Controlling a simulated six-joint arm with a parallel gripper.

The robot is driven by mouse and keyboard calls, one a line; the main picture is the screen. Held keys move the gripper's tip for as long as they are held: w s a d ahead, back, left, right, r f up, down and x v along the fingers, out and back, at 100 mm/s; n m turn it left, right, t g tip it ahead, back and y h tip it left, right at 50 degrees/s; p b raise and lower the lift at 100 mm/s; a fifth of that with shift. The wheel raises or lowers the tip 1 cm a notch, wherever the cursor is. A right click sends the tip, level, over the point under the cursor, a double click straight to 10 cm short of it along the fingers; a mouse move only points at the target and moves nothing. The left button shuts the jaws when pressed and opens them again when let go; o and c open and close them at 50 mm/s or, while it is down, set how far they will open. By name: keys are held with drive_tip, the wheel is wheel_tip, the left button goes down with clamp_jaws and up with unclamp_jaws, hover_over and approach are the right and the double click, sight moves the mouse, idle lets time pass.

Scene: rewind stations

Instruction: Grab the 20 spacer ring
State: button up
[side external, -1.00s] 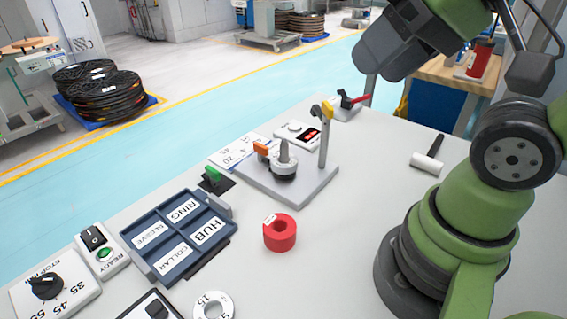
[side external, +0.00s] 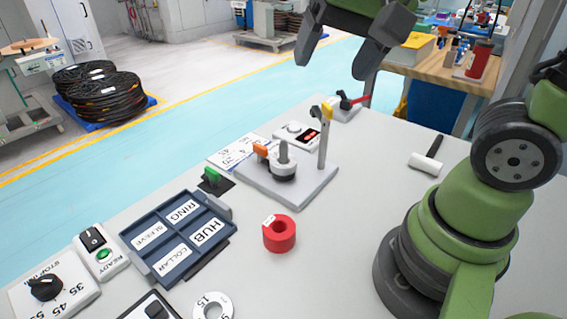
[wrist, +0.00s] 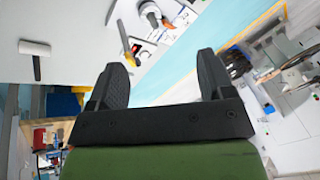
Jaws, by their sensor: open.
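No ring with a readable 20 on it shows. A flat pale ring marked 15 (side external: 212,306) lies on the table at the bottom edge of the side view, partly cut off. A thick red ring (side external: 279,234) with a small white tag, too small to read, lies flat to the right of the tray. A pale ring-like part (side external: 272,161) sits around the grey post on the station plate; no number is legible on it. My gripper (side external: 334,67) is open and empty, high above the table's far side; its two fingers also show in the wrist view (wrist: 161,65).
A blue tray (side external: 205,258) has compartments labelled ring, hub, sleeve and collar. The station plate (side external: 311,189) carries an upright post with a yellow top (side external: 325,130). A white-headed mallet (side external: 426,162) lies at right. The table between the red ring and my base is clear.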

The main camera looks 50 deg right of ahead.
drive_tip(key=w+f+m+g+h, duration=0.3)
drive_tip(key=w+f+m, duration=0.3)
drive_tip(key=w+f, duration=0.25)
drive_tip(key=m+g+h, duration=0.1)
drive_tip(key=m+h, duration=0.1)
drive_tip(key=m, duration=0.1)
approach(279, 164)
drive_tip(key=shift+x, duration=4.65)
drive_tip(key=shift+d+r, duration=0.1)
drive_tip(key=c, duration=0.7)
